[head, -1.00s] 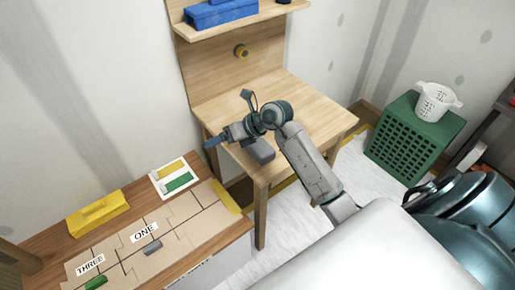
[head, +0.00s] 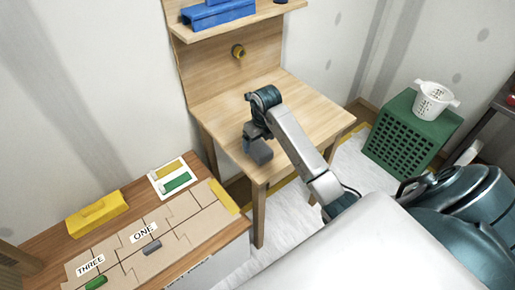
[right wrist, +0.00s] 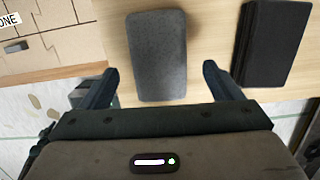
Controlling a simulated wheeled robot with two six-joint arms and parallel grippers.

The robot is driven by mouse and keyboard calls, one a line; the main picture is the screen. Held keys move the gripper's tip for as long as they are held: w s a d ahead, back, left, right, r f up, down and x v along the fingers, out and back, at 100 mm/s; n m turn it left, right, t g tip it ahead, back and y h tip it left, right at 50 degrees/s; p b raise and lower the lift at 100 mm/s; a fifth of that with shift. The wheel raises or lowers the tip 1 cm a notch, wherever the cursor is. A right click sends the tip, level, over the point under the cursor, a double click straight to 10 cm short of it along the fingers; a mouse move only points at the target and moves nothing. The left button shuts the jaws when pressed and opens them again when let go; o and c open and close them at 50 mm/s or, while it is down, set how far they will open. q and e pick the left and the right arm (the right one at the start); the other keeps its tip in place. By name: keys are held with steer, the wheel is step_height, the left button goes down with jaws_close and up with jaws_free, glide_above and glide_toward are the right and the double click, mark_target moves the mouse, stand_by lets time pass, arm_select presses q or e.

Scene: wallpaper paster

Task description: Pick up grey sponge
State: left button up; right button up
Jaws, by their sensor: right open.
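The grey sponge (head: 261,152) lies at the near edge of the small wooden table (head: 305,105). In the right wrist view the grey sponge (right wrist: 157,55) is a rounded, textured block lying lengthwise between my fingers. My right gripper (right wrist: 160,76) is open, with one finger on each side of the sponge's near part and a gap to both. In the head view my right gripper (head: 249,140) is at the sponge, partly hidden by its own wrist. My left gripper is not in view.
A black block (right wrist: 268,42) lies right of the sponge, close to my right finger. A low cabinet at left carries a puzzle-like board (head: 180,228) and a yellow box (head: 97,213).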

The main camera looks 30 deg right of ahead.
mark_target(258, 145)
steer(key=f, duration=0.1)
steer(key=f+p, duration=0.1)
steer(key=f, duration=0.1)
steer(key=shift+w+a+f, duration=0.1)
steer(key=shift+w+f, duration=0.2)
steer(key=shift+w, duration=0.1)
steer(key=shift+w+f, duration=0.1)
steer(key=shift+f, duration=0.4)
steer(key=c, duration=1)
steer(key=shift+c, duration=0.3)
